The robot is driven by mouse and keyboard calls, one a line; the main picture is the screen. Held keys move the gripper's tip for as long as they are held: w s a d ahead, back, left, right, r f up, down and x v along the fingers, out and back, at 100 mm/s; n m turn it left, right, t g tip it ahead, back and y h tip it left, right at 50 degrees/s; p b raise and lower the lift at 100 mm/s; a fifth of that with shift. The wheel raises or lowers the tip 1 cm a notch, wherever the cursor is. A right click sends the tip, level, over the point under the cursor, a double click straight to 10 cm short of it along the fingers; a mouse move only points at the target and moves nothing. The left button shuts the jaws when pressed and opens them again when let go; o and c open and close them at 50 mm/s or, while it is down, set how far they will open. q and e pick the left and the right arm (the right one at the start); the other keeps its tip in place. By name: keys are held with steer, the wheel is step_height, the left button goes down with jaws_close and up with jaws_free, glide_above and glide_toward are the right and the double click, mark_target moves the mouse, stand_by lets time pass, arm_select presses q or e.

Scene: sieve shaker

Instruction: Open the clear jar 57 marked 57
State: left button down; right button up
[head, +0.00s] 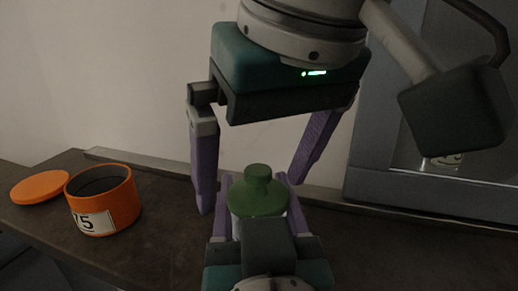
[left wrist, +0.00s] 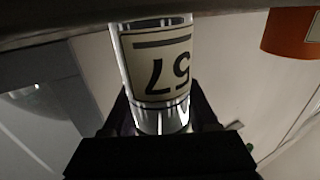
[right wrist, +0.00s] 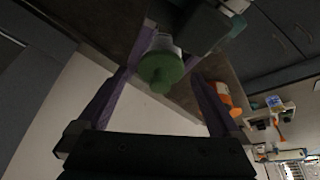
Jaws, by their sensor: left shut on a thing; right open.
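The clear jar 57 stands upright, its "57" label upside down in the left wrist view (left wrist: 158,62). Its green knobbed lid (head: 258,193) is on it, and also shows in the right wrist view (right wrist: 160,70). My left gripper (head: 254,212) is shut around the jar's body below the lid, its purple fingers on either side. My right gripper (head: 252,194) hangs above, open, pointing down. Its fingers straddle the lid with gaps on both sides, apart from it. The jar's lower part is hidden by my left gripper in the head view.
An open orange jar (head: 105,203) marked 75 stands on the dark bench (head: 160,228) at left, its orange lid (head: 40,187) flat beside it. A grey cabinet (head: 400,188) is at right, with a partly hidden labelled clear container (head: 443,162). A wall rises behind the bench.

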mark_target(258, 169)
steer(key=shift+c, duration=0.4)
steer(key=c, duration=1.5)
steer(key=shift+r, duration=0.25)
steer(key=shift+r, duration=0.9)
steer(key=shift+r, duration=2)
arm_select(q)
steer(key=shift+c, duration=0.5)
jaws_free()
